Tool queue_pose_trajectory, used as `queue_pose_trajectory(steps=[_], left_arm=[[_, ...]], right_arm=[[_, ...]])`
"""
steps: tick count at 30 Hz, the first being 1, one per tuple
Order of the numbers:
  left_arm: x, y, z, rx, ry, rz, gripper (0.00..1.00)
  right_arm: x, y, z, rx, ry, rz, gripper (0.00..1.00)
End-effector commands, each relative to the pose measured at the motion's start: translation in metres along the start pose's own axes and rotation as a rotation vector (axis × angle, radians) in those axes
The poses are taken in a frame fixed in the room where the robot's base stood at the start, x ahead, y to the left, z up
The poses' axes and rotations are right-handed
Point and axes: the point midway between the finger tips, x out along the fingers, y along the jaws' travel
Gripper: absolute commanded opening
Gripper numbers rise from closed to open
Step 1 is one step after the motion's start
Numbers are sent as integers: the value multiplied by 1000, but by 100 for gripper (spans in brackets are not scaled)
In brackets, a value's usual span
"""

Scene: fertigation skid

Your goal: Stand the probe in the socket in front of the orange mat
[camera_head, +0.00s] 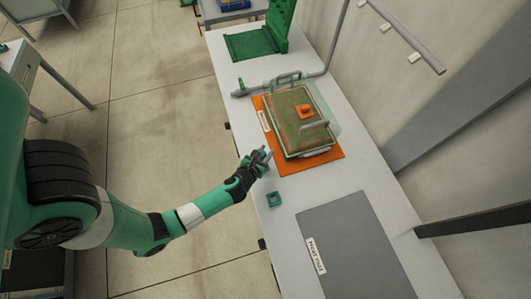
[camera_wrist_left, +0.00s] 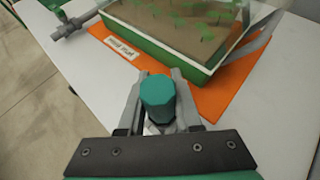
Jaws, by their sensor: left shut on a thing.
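My left gripper (camera_head: 262,158) is at the left edge of the table, beside the near left side of the orange mat (camera_head: 333,158). It is shut on the probe (camera_wrist_left: 158,97), whose round teal end faces the left wrist camera between the two fingers. The probe's lower part is hidden by its end and the gripper. The socket (camera_head: 274,199) is a small green square block with a dark opening, on the white table just below the gripper in the head view, apart from it. My right gripper is not in view.
A green-rimmed tray with a clear cover (camera_head: 303,120) and an orange knob stands on the orange mat. A grey mat (camera_head: 355,250) lies nearer. A grey pipe (camera_head: 330,50) and a green stand (camera_head: 255,43) are farther back. Bare table (camera_head: 325,190) separates the mats.

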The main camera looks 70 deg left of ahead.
Motion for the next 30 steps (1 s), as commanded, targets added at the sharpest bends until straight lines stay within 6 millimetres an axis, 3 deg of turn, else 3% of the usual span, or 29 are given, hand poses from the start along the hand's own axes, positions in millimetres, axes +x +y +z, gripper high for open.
queue_pose_trajectory(steps=[7, 18, 19, 23, 24, 30], left_arm=[[22, 2, -30, -1, 0, -1, 0], [23, 2, -32, -1, 0, 0, 0], [23, 2, -32, -2, 0, 0, 35], [22, 2, -31, -2, 0, 0, 58], [22, 2, -31, -1, 0, 0, 63], [22, 2, -31, -1, 0, 0, 63]], right_arm=[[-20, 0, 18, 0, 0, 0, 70], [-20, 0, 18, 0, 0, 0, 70], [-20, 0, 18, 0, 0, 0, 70], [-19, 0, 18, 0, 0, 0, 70], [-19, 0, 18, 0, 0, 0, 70], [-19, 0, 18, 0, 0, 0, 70]])
